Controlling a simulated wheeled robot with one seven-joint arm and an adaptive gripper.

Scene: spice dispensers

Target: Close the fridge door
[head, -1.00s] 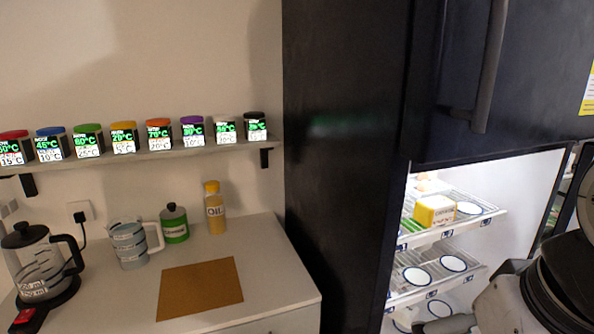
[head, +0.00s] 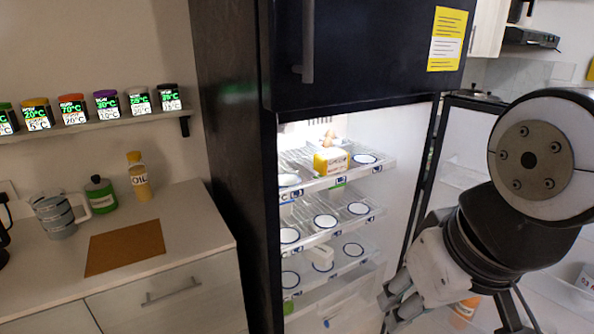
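The black fridge (head: 230,130) stands in the middle, its lower compartment open and lit. The open fridge door (head: 452,150) stands swung out on the right, its white inner side with shelves facing the compartment. My arm reaches in front of that door and covers much of it. My gripper (head: 392,312) is low beside the right edge of the compartment, at the bottom of the view. Its fingers are partly hidden, so I cannot tell whether it is open, or whether it touches the door.
Fridge shelves hold a yellow-and-white box (head: 330,161) and white round plates. An orange-labelled bottle (head: 466,306) shows low by the door. Left is a counter (head: 180,222) with a jug (head: 54,215), green canister (head: 101,195) and oil bottle (head: 139,177), below a shelf of spice dispensers (head: 107,105).

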